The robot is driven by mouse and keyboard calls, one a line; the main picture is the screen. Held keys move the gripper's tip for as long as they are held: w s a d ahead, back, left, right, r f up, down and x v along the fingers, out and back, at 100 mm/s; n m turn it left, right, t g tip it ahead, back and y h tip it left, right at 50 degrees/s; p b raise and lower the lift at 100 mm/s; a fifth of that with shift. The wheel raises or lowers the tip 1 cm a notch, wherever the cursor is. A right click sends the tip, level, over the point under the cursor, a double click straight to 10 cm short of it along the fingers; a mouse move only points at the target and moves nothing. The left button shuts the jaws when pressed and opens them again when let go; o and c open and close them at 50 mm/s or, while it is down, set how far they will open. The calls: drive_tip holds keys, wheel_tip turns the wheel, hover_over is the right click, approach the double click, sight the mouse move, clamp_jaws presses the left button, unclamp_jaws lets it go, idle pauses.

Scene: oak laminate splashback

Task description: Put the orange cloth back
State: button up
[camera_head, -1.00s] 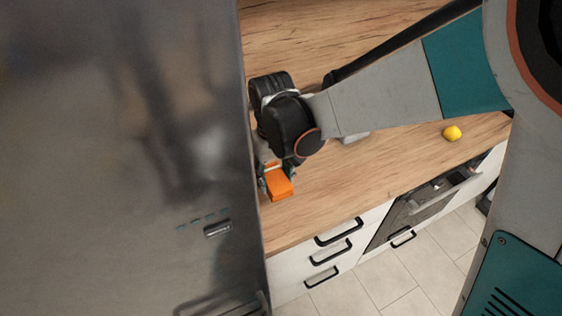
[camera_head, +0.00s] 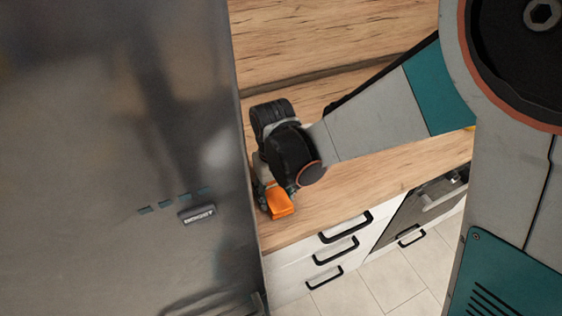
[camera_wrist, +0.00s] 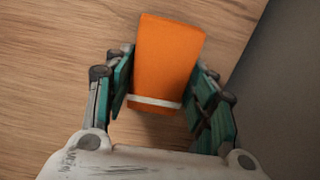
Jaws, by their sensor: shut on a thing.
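The orange cloth (camera_head: 280,203) is a folded block at the left end of the wooden counter, close to the steel fridge side. In the wrist view the orange cloth (camera_wrist: 166,62) lies between the two teal fingers, with a pale band across its near end. My gripper (camera_head: 276,192) is shut on it; the fingers also show in the wrist view (camera_wrist: 164,88), one on each side of the cloth. I cannot tell whether the cloth touches the counter or is held just above it.
A tall steel fridge (camera_head: 150,120) stands close on the left of my gripper. The wooden counter (camera_head: 370,175) is clear to the right. White drawers (camera_head: 335,250) with black handles and an oven (camera_head: 425,205) are below. A yellow fruit (camera_head: 469,128) is mostly hidden behind my arm.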

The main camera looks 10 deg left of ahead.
sight(275, 194)
drive_tip(key=shift+f, duration=0.15)
drive_tip(key=o, duration=1)
wheel_tip(275, 194, up, 12)
drive_tip(key=p, duration=0.8)
drive_tip(key=shift+r+p, duration=0.2)
drive_tip(key=shift+p, duration=0.1)
